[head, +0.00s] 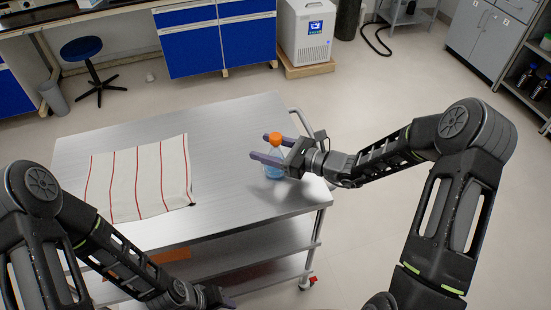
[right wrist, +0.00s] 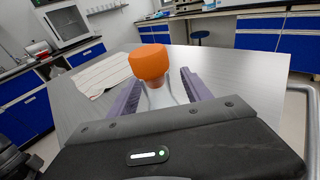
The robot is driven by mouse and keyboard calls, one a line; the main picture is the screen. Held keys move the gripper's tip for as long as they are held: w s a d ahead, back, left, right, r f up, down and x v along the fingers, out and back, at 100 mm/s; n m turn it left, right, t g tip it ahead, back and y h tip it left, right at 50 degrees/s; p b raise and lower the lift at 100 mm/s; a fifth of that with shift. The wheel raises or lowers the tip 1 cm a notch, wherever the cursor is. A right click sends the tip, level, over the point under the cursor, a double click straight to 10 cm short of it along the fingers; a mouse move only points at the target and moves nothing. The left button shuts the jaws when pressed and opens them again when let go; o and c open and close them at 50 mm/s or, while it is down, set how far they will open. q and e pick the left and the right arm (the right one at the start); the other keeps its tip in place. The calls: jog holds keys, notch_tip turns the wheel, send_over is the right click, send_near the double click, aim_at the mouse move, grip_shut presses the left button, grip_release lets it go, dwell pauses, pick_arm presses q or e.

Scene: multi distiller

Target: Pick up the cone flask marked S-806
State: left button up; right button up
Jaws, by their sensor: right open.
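A cone flask (head: 273,171) with an orange cap and blue liquid stands upright on the metal cart (head: 235,125), towards its right side. No marking on it can be read. My right gripper (head: 262,148) is open, with its purple fingers on either side of the flask. In the right wrist view the flask's orange cap (right wrist: 149,62) stands between the two fingers (right wrist: 163,90), and its lower body is hidden by the gripper. I cannot tell whether either finger touches the glass. My left gripper (head: 222,300) is low at the bottom edge, in front of the cart, with its fingers mostly out of sight.
A white cloth with red stripes (head: 125,180) lies on the left of the cart top. The metal surface between cloth and flask is clear. A cart handle (head: 300,122) rises at the right edge. Blue cabinets (head: 190,45) and a stool (head: 82,49) stand beyond.

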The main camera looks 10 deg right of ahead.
jog(key=shift+c, duration=0.6)
grip_shut()
dwell(0.4)
